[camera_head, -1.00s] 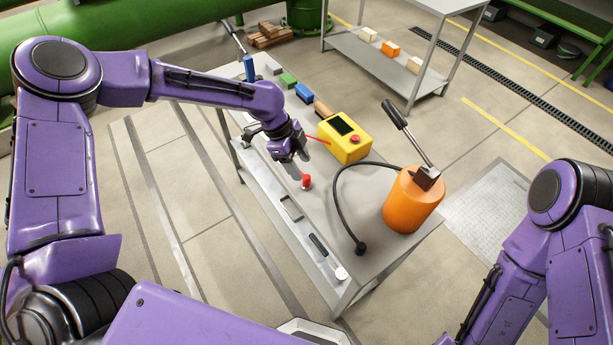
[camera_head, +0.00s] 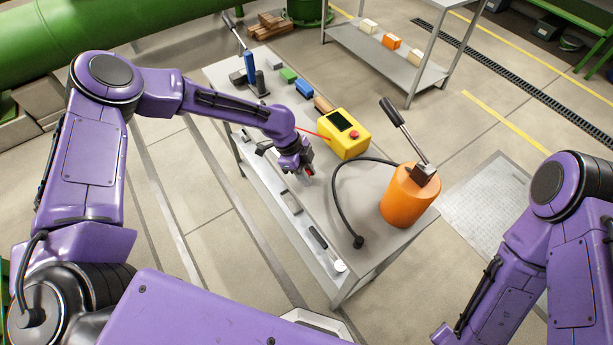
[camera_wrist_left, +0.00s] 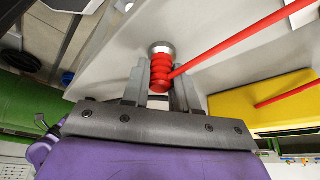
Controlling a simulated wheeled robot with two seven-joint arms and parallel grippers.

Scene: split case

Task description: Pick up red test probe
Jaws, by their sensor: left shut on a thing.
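The red test probe (camera_wrist_left: 160,72) has a ridged red body and a metal ring at its end. My left gripper (camera_wrist_left: 160,88) is shut on it, with one finger on each side of the ridged body. In the head view my left gripper (camera_head: 305,172) is low over the grey table (camera_head: 325,200), and only a little of the red probe (camera_head: 310,172) shows at its tips. I cannot tell whether the probe still touches the table. A red cable (camera_wrist_left: 225,45) runs from the probe toward the yellow box (camera_head: 344,134). My right gripper is out of view.
An orange cylinder (camera_head: 408,196) with a lever handle and black hose (camera_head: 341,205) stands right of the gripper. Blue (camera_head: 304,90) and green (camera_head: 288,75) blocks lie farther back. A black-handled tool (camera_head: 317,238) and a white round piece (camera_head: 340,266) lie near the front edge.

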